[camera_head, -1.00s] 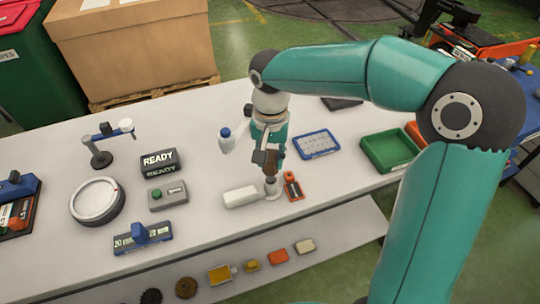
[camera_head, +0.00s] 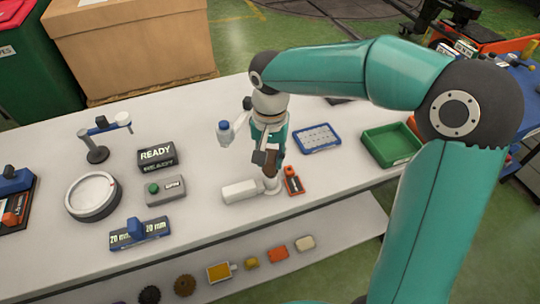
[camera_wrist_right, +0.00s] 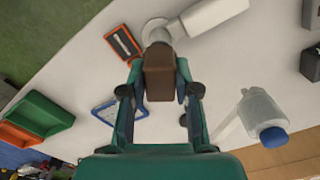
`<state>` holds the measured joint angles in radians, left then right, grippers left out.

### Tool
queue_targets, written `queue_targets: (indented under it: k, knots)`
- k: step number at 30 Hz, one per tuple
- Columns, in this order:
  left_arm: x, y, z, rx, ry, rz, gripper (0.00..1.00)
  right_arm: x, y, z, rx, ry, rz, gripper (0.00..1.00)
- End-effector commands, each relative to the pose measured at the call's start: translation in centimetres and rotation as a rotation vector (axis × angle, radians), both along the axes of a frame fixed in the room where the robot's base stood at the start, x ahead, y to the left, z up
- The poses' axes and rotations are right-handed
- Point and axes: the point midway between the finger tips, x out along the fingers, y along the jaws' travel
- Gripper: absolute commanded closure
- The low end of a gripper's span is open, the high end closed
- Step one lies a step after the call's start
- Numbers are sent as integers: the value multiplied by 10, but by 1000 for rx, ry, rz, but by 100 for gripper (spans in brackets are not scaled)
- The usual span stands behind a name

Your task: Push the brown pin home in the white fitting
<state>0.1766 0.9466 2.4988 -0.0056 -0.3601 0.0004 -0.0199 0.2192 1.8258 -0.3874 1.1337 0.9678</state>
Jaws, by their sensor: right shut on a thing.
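The brown pin (camera_wrist_right: 160,72) is a blocky brown piece between the fingers of my right gripper (camera_wrist_right: 160,95), which is shut on it. In the head view the right gripper (camera_head: 267,160) points down over the bench, right at the white fitting (camera_head: 241,191). The white fitting also shows in the wrist view (camera_wrist_right: 213,15), as a pale body beside a round upright part at the pin's far end. The pin's end hides the contact there, so I cannot tell how deep it sits. My left gripper is not in view.
An orange-red block (camera_head: 292,181) lies just right of the fitting.

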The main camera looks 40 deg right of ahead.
Motion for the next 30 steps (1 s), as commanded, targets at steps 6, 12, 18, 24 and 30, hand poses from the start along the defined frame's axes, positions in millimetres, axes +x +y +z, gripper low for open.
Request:
queue_targets:
  k: [6,12,18,24,30]
  knots:
    - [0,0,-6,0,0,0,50,0,0,-7,0,0,0,100]
    - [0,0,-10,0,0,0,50,0,0,-12,0,0,0,100]
    - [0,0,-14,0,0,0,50,0,0,-17,0,0,0,100]
    - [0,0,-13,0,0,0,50,0,0,-16,0,0,0,43]
    - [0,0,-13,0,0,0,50,0,0,-16,0,0,0,40]
